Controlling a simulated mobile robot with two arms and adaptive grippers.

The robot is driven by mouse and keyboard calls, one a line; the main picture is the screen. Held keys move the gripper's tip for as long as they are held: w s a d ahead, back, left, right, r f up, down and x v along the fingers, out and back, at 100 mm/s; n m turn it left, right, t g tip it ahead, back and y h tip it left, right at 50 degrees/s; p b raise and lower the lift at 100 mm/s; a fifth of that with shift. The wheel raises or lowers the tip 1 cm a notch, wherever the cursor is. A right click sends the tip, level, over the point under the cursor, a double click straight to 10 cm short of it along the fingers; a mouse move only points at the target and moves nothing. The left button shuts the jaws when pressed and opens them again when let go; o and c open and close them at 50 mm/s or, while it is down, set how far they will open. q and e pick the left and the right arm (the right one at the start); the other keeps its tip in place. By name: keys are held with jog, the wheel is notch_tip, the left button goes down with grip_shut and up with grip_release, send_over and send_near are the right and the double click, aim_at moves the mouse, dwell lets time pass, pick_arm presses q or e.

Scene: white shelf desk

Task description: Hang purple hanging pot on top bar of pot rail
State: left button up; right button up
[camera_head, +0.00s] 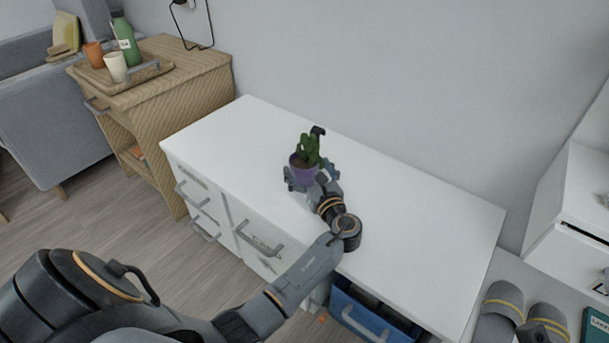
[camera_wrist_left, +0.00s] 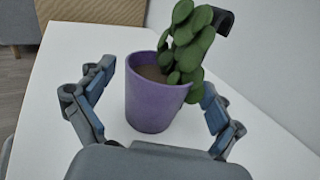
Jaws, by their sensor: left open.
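The purple hanging pot (camera_head: 302,172) holds a green plant (camera_head: 308,148) and stands upright on the white desk (camera_head: 400,215). A dark hook (camera_head: 318,131) shows behind the plant. In the left wrist view, the purple pot (camera_wrist_left: 155,103) is between the two fingers of my left gripper (camera_wrist_left: 152,105), with a gap on each side. The dark hook (camera_wrist_left: 224,20) shows at the upper right there. My left gripper (camera_head: 313,178) is open around the pot, low over the desk top. I cannot see a pot rail in either view.
A wooden cabinet (camera_head: 180,90) at the left bears a tray (camera_head: 150,76) with cups and a green bottle (camera_head: 125,38). A blue drawer (camera_head: 365,312) stands below the desk's front edge. White shelving (camera_head: 580,190) rises at the right. The desk top right of the pot is clear.

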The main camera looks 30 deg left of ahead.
pick_arm(q)
jog(key=c, duration=1.6)
jog(key=shift+r, duration=0.1)
jog(key=shift+c, duration=0.2)
